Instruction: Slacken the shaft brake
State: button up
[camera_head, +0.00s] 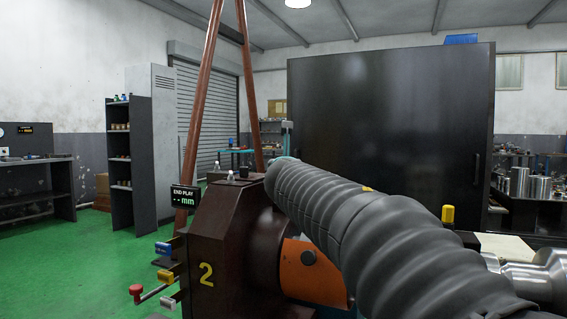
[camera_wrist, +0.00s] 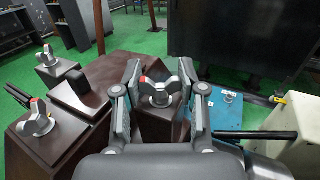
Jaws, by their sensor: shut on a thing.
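In the wrist view my gripper (camera_wrist: 160,75) has its two fingers on either side of a silver winged knob (camera_wrist: 158,95) with a red tip, and it is shut on this knob. The knob sits on a dark brown housing (camera_wrist: 108,72). Two similar red-tipped knobs stand to its left, one farther back (camera_wrist: 47,57) and one nearer (camera_wrist: 36,123). In the head view the brown housing marked "2" (camera_head: 235,235) stands in the middle. My arm hides its right part and my gripper. No label shows which knob is the shaft brake.
An "END PLAY" display (camera_head: 185,197) and blue (camera_head: 164,248), yellow (camera_head: 166,276) and red (camera_head: 136,291) handles are at the housing's left. In the wrist view a blue block (camera_wrist: 227,112) and a dark bar (camera_wrist: 255,135) lie right of my gripper. Green floor is open at left.

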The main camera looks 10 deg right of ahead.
jog(key=n+y, duration=0.1)
jog(key=y+p, duration=0.1)
jog(key=n+y, duration=0.1)
jog(key=y, duration=0.1)
jog(key=shift+d+r+n+p, duration=0.2)
jog(key=shift+r+n+p, duration=0.1)
jog(key=shift+p, duration=0.1)
jog(key=n+y, duration=0.1)
jog(key=y, duration=0.1)
jog(key=n+y, duration=0.2)
jog(key=y, duration=0.1)
jog(key=shift+w+f+g, duration=0.1)
jog(key=shift+f+g, duration=0.1)
jog(key=shift+g, duration=0.2)
jog(key=n+g+y, duration=0.2)
jog(key=n+y, duration=0.1)
jog(key=y, duration=0.1)
jog(key=n+g+y, duration=0.3)
jog(key=shift+a+y, duration=0.2)
jog(key=shift+y, duration=0.2)
jog(key=o, duration=1.2)
jog(key=shift+c, duration=0.2)
jog(key=shift+f, duration=0.1)
jog(key=v, duration=1.2)
